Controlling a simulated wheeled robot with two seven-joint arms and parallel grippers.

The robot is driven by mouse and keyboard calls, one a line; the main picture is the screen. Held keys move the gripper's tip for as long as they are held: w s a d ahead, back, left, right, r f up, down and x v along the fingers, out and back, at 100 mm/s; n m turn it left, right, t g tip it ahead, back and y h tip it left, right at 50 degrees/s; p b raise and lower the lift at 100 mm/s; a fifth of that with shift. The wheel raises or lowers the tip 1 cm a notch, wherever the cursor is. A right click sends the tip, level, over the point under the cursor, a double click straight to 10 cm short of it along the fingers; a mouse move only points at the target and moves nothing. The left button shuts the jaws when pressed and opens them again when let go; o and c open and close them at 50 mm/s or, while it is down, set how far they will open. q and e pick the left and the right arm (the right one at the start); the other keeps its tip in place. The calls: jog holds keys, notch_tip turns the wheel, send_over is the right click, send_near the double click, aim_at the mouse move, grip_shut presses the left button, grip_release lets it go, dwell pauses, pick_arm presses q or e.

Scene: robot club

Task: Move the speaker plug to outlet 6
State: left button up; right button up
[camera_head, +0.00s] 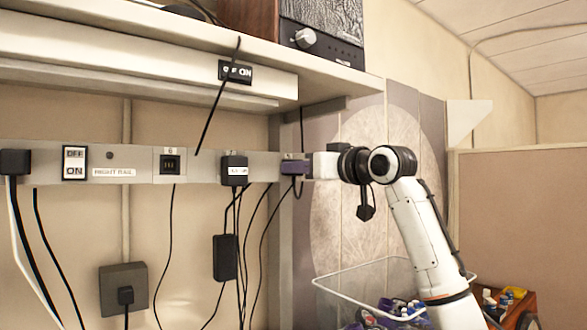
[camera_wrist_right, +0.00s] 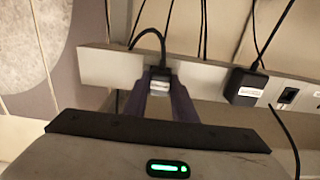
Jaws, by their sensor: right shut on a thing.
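My right gripper (camera_head: 292,168) is at the right end of the grey power rail (camera_head: 130,178). In the right wrist view its two purple fingers (camera_wrist_right: 162,92) are shut on a small dark plug (camera_wrist_right: 161,84) with a pale label too small to read. A black cable loops from this plug. It is at the rail face; I cannot tell whether it is seated. Outlet 6 (camera_head: 170,165), a dark socket under a small "6", is further left on the rail with nothing plugged in. It also shows in the right wrist view (camera_wrist_right: 287,95). My left gripper is not in view.
A black adapter (camera_head: 235,171) with a white label sits between outlet 6 and my gripper. Several cables hang below the rail, and one dark cable (camera_head: 218,97) crosses down near outlet 6. A shelf (camera_head: 180,38) overhangs the rail. A wire basket (camera_head: 345,292) stands below my right arm.

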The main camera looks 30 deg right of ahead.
jog(key=shift+s, duration=0.15)
jog(key=shift+s, duration=0.4)
jog(key=shift+s+d+b, duration=0.1)
jog(key=shift+s+b, duration=0.3)
jog(key=shift+s, duration=0.1)
jog(key=shift+s+d+b, duration=0.1)
jog(key=shift+s+b, duration=0.45)
jog(key=shift+s, duration=1.1)
